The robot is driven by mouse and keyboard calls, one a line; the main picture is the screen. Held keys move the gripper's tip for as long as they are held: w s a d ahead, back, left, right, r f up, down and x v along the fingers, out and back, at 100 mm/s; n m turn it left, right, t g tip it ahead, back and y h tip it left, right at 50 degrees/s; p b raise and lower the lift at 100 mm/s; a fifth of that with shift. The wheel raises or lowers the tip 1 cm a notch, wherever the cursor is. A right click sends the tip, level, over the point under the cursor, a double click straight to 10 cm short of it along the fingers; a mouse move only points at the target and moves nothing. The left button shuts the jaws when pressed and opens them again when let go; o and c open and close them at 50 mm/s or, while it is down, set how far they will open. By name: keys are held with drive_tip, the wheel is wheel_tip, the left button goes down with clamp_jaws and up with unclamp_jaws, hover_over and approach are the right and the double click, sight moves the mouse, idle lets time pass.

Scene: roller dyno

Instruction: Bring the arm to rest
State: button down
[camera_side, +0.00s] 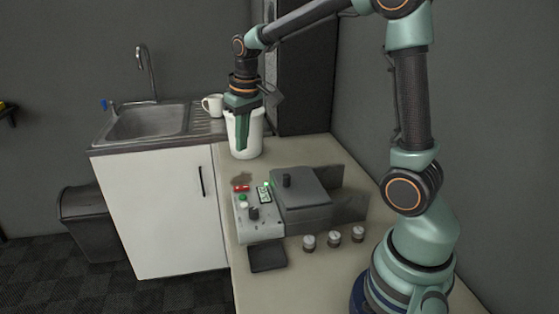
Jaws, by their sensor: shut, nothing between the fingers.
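My gripper (243,144) points down at the back of the counter, with its fingers shut and empty. It overlaps the front of a white cylindrical container (254,147) in the picture. I cannot tell whether it touches the container. My arm rises from its base at the right and reaches over to the left, bent at the elbow.
A grey machine (303,200) and a control box (259,222) with coloured buttons stand mid-counter. Several small metal-topped cylinders (333,239) stand in front, near a dark pad (268,258). A white mug (212,105) stands by the sink (147,124). A bin (88,226) is on the floor.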

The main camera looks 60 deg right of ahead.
drive_tip(key=s+a+r+n+t, duration=0.1)
drive_tip(key=s+a+r+t, duration=0.1)
drive_tip(key=s+a, duration=0.2)
drive_tip(key=s+a+r+n+t, duration=0.1)
drive_tip(key=s+a, duration=0.3)
drive_tip(key=s, duration=0.5)
drive_tip(key=shift+s+r+t, duration=0.15)
drive_tip(key=shift+r+t, duration=0.25)
drive_tip(key=shift+r, duration=0.1)
drive_tip(key=w+d+r+m+g, duration=0.1)
drive_tip(key=w+d+m+g, duration=0.1)
drive_tip(key=w+m, duration=0.45)
drive_tip(key=w+d+r+m+g, duration=0.1)
drive_tip(key=w+d+m, duration=0.2)
drive_tip(key=w+m, duration=0.35)
drive_tip(key=w+d+f+m+g, duration=0.2)
drive_tip(key=w+d+f+m, duration=0.4)
drive_tip(key=m, duration=0.8)
drive_tip(key=shift+w+d+f+g, duration=0.15)
drive_tip(key=shift+w+f+g, duration=0.15)
drive_tip(key=shift+w+f, duration=0.35)
